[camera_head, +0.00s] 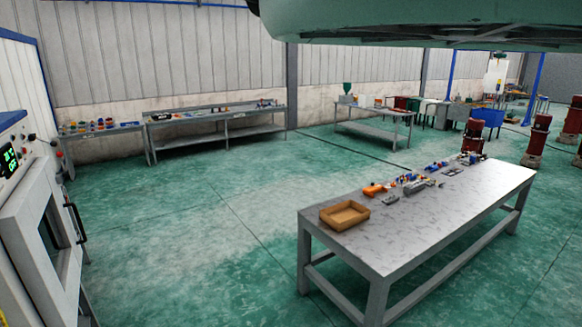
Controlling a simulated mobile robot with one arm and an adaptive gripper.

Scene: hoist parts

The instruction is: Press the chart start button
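A white machine (22,200) stands at the left edge, cut off by the frame. Its upper panel has a lit display (9,160) with green characters. I cannot tell which of these, if any, is the chart start button; no label is readable. Below the panel is a door with a dark window (50,232) and a black handle (76,222); it looks shut. My gripper is not in view.
A grey table (420,225) at right holds an orange-brown tray (344,215) and several small parts. Benches (215,118) with parts line the back wall. Red-brown columns (536,142) stand at far right. A pale green body (420,20) overhangs the top. The green floor between machine and table is clear.

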